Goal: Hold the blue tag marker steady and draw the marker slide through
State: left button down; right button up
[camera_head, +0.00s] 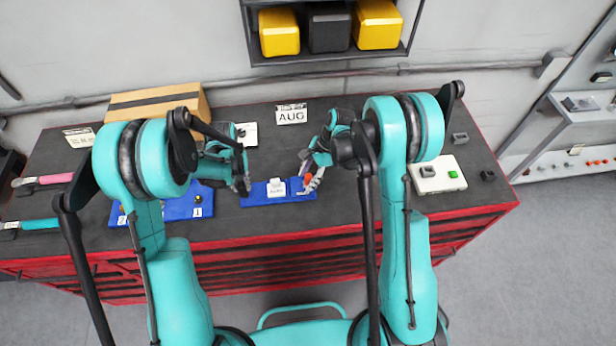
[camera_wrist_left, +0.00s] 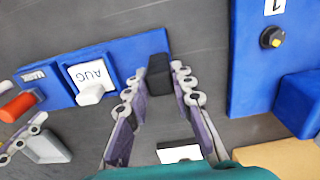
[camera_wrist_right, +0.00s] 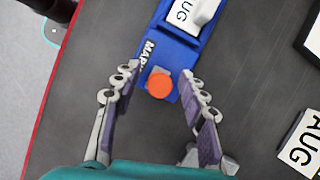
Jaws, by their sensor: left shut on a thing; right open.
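The blue tag marker (camera_head: 256,199) lies on the dark bench top, with a white AUG slide piece (camera_head: 277,188) in its middle. The left wrist view shows its black end block (camera_wrist_left: 160,75) between the fingers of my left gripper (camera_wrist_left: 159,82), which is shut on it. A red-orange knob (camera_wrist_right: 160,84) is at the marker's other end, beside a MARK label. My right gripper (camera_wrist_right: 160,82) is open, with its fingers on either side of this knob and apart from it. In the head view, my left gripper (camera_head: 243,184) and right gripper (camera_head: 314,180) are at opposite ends of the marker.
A blue panel (camera_head: 180,208) numbered 1 and 2 lies left of the marker. An AUG card (camera_head: 291,114) stands behind it. Pink and teal tools lie far left.

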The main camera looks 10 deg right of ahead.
jog(key=v, duration=1.2)
pick_arm(q)
jog(key=c, duration=1.2)
grip_release()
pick_arm(e)
jog(key=shift+f, duration=0.1)
